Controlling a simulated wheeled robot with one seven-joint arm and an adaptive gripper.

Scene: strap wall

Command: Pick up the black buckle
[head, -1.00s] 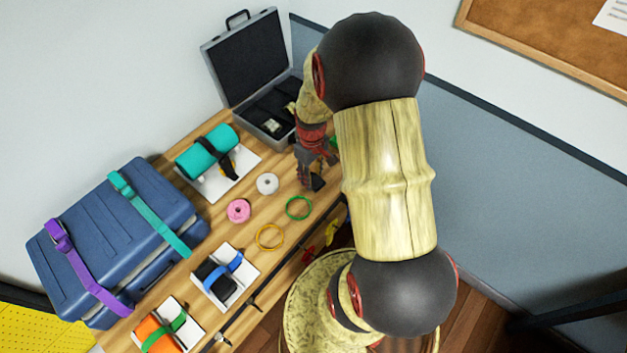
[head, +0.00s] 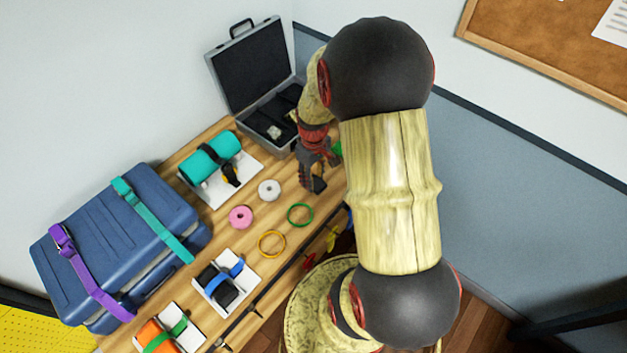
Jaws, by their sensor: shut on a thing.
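My gripper (head: 313,183) points down over the right part of the wooden table, beside the green ring. It is shut on a small black piece (head: 319,185) at its fingertips, which looks like the black buckle. The fingers hide part of it, and its exact shape is too small to make out. I cannot tell whether it touches the table.
An open grey case (head: 270,120) stands behind my gripper. A white roll (head: 269,190), a pink roll (head: 241,217), a green ring (head: 300,215) and a yellow ring (head: 271,244) lie left of it. A blue suitcase (head: 150,215) and strapped rolls fill the left.

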